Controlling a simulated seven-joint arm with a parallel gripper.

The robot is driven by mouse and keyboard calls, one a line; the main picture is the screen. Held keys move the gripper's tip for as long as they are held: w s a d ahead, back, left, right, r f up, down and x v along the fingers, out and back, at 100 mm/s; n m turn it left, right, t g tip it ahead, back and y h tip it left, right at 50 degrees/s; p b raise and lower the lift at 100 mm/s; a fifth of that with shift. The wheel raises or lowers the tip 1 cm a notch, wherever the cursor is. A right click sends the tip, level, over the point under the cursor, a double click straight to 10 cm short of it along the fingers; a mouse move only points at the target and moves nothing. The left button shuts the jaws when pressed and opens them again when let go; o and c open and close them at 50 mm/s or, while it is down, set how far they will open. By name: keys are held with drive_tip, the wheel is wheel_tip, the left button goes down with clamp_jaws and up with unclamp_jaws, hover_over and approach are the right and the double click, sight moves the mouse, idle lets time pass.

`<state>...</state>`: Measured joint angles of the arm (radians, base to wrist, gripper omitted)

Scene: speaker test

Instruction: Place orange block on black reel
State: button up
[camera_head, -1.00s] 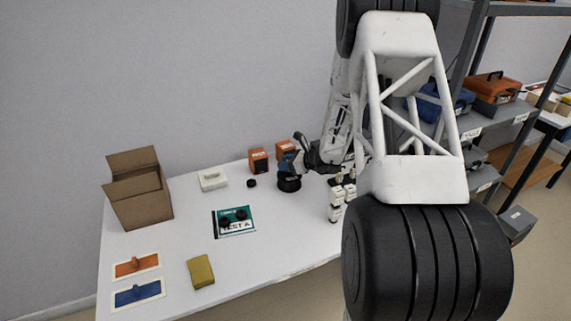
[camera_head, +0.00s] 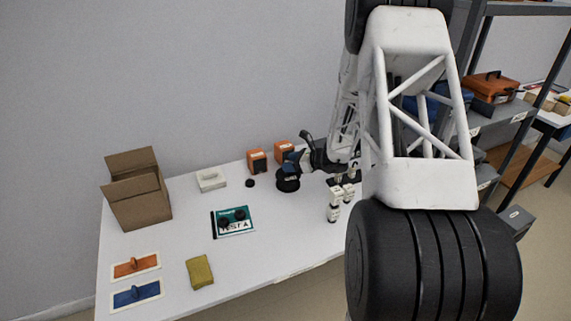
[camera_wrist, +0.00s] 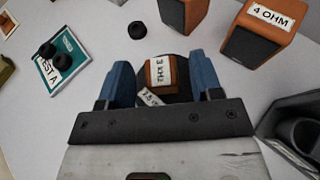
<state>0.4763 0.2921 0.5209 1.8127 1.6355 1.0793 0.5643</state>
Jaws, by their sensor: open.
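The orange block (camera_wrist: 156,70), with a white label, appears to rest on the black reel (camera_wrist: 182,91) in the wrist view. My gripper (camera_wrist: 160,72) has its two blue fingers spread on either side of the block, with gaps between them and it. In the head view the black reel (camera_head: 288,184) lies flat on the table, and my gripper (camera_head: 291,163) is just over it. The block cannot be made out there, behind the gripper. Part of the reel is hidden by the block and my gripper.
Two orange speakers (camera_head: 257,161) (camera_head: 283,149) stand behind the reel. A cardboard box (camera_head: 139,198) is far left.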

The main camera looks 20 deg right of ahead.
drive_tip(key=v, duration=0.9)
idle(0.5)
drive_tip(key=s+a+r+n+g+h, duration=0.1)
drive_tip(key=s+a+r+n+g, duration=0.3)
drive_tip(key=s+a+r+n, duration=0.55)
drive_tip(key=s+a+r+n+g+h, duration=0.1)
drive_tip(key=s+a+r+n+g, duration=0.25)
drive_tip(key=s+a+r, duration=0.65)
drive_tip(key=s+a+r+n+h, duration=0.2)
drive_tip(key=s+a+n+h, duration=0.1)
drive_tip(key=s+n, duration=0.4)
drive_tip(key=s+a+r+n+h, duration=0.3)
drive_tip(key=s+n, duration=0.3)
drive_tip(key=s, duration=0.8)
drive_tip(key=shift+s+a+n+t+h, duration=0.2)
drive_tip(key=shift+a+n+t+h, duration=0.2)
drive_tip(key=shift+a+h, duration=0.45)
